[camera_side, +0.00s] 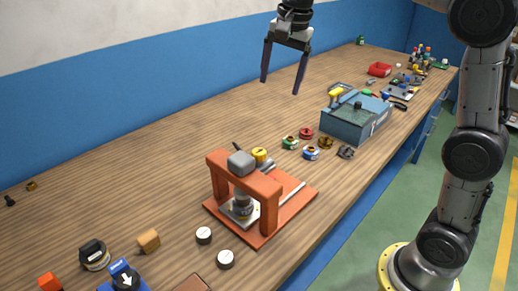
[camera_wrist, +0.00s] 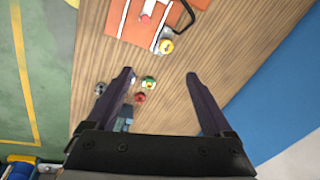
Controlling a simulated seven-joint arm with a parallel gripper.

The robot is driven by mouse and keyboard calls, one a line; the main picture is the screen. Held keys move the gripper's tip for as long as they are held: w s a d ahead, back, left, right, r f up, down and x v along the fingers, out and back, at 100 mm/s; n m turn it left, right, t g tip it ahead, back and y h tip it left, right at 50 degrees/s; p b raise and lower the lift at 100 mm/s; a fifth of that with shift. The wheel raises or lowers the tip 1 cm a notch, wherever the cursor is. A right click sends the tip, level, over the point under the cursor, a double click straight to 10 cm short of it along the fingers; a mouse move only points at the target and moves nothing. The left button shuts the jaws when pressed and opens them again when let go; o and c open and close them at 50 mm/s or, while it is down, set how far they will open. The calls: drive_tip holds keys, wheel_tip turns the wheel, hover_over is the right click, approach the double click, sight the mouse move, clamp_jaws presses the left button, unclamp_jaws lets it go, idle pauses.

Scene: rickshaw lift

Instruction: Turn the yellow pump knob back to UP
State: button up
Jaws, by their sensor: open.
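The yellow pump knob (camera_side: 259,154) sits at the back of an orange press frame (camera_side: 243,182) on the wooden bench, in the side view. In the wrist view the yellow knob (camera_wrist: 166,46) shows at the top, beside the orange base (camera_wrist: 123,19). Any marking on the knob is too small to read. My gripper (camera_side: 281,88) is open and empty, high above the bench and behind the press in the side view. It also shows in the wrist view (camera_wrist: 160,75), its two fingers wide apart and well clear of the knob.
Several small coloured round parts (camera_side: 311,152) lie between the press and a blue-grey toolbox (camera_side: 352,122). Two white-topped discs (camera_side: 204,235), a wooden block (camera_side: 149,240) and a blue piece with an arrow (camera_side: 126,279) lie at front left. The bench's left middle is clear.

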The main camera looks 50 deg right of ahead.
drive_tip(key=w+d+f+g, duration=0.1)
drive_tip(key=w+f, duration=0.6)
drive_tip(key=w, duration=0.1)
drive_tip(key=g, duration=0.1)
hover_over(259, 151)
wheel_tip(259, 151, down, 5)
drive_tip(key=shift+m, duration=0.4)
wheel_tip(259, 151, down, 13)
drive_tip(key=shift+s+a+f, duration=0.1)
clamp_jaws()
